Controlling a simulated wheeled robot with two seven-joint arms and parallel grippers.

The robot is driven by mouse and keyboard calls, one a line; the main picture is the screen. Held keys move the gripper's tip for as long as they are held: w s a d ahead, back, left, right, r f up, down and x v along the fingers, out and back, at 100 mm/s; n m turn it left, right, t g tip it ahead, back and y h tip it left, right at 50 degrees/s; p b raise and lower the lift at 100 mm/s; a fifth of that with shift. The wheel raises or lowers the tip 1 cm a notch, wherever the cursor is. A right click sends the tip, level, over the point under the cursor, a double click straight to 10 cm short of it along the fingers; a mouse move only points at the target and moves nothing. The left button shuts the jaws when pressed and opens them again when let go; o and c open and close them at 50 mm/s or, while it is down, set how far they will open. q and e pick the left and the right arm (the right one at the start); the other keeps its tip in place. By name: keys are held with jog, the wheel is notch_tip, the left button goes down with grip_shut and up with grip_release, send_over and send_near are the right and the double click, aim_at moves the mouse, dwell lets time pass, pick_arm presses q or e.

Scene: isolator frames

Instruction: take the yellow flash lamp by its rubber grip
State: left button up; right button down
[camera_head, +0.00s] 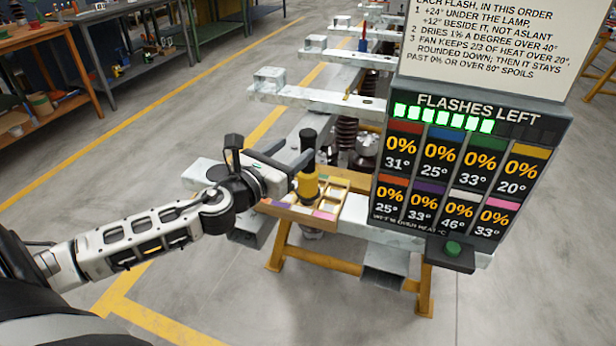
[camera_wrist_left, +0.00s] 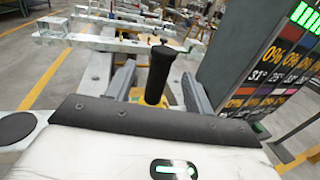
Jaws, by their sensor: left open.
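The yellow flash lamp (camera_head: 307,187) stands upright at the wooden tray (camera_head: 325,213), with its black rubber grip (camera_head: 308,142) on top. In the left wrist view the black grip (camera_wrist_left: 158,72) rises between my two finger pads, with a visible gap on each side. My left gripper (camera_head: 289,156) is open, its fingers reaching to either side of the grip. I cannot tell if either finger touches it. The lower part of the lamp is mostly hidden in the wrist view. My right gripper is not in view.
A dark panel (camera_head: 469,108) with a lit row and percentage readings stands close right of the lamp. A green button (camera_head: 453,248) sits below it. Pale metal beams (camera_head: 318,100) extend behind. Workbenches (camera_head: 135,30) stand back left; the floor at front left is clear.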

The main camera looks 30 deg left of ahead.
aim_at(303, 142)
pick_arm(q)
jog(key=shift+w+d+f+p, duration=0.15)
jog(key=shift+w+p, duration=0.1)
jog(key=shift+w, duration=1.3)
jog(key=shift+w+d+p, duration=0.1)
jog(key=shift+w+p, duration=0.1)
jog(key=shift+w, duration=1.3)
grip_shut()
jog(key=shift+r, duration=0.25)
